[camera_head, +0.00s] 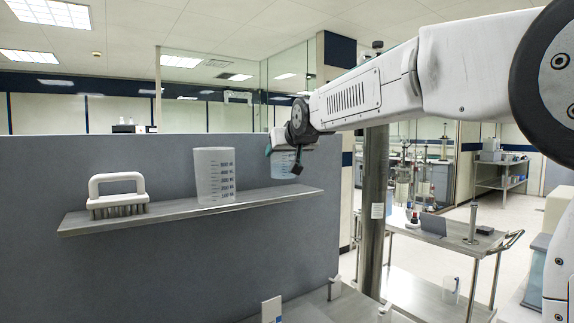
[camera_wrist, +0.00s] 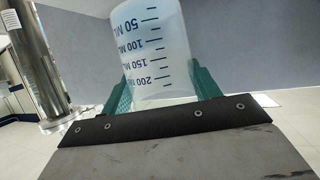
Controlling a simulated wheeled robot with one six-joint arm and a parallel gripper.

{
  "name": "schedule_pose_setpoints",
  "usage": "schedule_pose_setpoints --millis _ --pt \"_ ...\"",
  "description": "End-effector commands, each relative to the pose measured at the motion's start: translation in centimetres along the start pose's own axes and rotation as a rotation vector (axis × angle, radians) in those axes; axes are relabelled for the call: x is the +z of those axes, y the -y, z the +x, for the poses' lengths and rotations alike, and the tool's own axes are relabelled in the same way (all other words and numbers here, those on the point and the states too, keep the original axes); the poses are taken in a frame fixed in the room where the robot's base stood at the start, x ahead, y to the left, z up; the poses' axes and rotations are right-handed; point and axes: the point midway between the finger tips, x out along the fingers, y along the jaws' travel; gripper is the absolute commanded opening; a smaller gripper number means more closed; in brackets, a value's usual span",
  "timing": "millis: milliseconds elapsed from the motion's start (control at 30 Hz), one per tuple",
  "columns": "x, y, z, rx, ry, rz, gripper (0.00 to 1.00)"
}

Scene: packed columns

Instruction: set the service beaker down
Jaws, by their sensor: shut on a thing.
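A translucent beaker (camera_wrist: 152,45) with dark millilitre marks sits between the green fingers of my gripper (camera_wrist: 163,88) in the wrist view. In the head view my gripper (camera_head: 284,150) is shut on this beaker (camera_head: 282,166) at the right end of the wall shelf (camera_head: 262,196). The beaker is partly hidden by my wrist. It looks just above the shelf's level; I cannot tell whether its base touches. A second, larger graduated beaker (camera_head: 214,175) stands upright on the shelf, to the left of my gripper.
A white-handled brush (camera_head: 118,196) lies bristles down on the shelf's left part. The shelf is bare between the larger beaker and my gripper. A steel post (camera_head: 375,205) rises to the right of the shelf. A steel cart (camera_head: 440,245) stands behind it.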

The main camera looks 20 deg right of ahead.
Motion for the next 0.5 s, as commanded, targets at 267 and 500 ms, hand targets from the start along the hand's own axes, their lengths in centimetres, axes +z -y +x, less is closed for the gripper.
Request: schedule_pose_setpoints --millis 267,500 --pt "2.4 -0.6 1.8 0.003 0.002 0.002 0.35" --pt "3.0 -0.6 2.0 0.004 -0.002 0.002 0.35"
